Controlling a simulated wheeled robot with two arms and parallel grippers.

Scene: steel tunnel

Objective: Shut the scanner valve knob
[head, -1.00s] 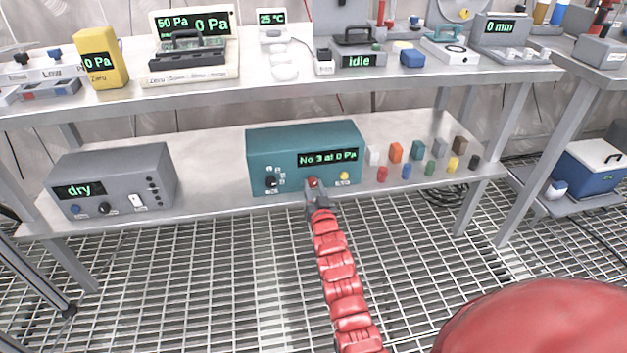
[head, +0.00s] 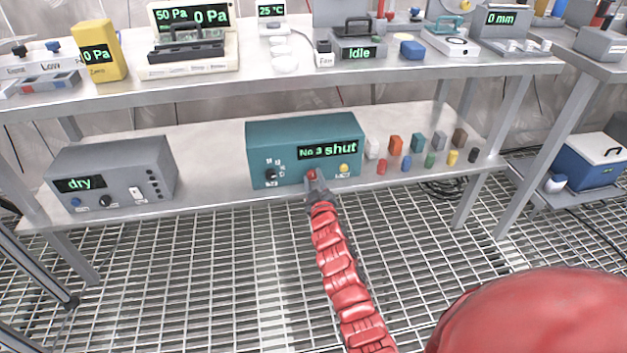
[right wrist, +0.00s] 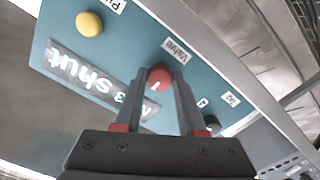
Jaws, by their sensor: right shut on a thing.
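The scanner (head: 285,140) is a teal box on the lower shelf, and its display (head: 328,149) reads "No 3 shut". The red valve knob (right wrist: 160,77) sits on its front under a "Valve" label in the right wrist view. My right gripper (head: 313,180) reaches the scanner front from below, and in the right wrist view its two fingers (right wrist: 160,90) are closed on the sides of the red knob. A white mark shows on the knob's face. In the head view the gripper partly hides the knob. My left gripper is not in view.
A yellow button (head: 344,168) and a black selector knob (head: 270,174) flank the valve knob. Several coloured blocks (head: 395,145) stand right of the scanner. A grey box (head: 110,172) reading "dry" is at left.

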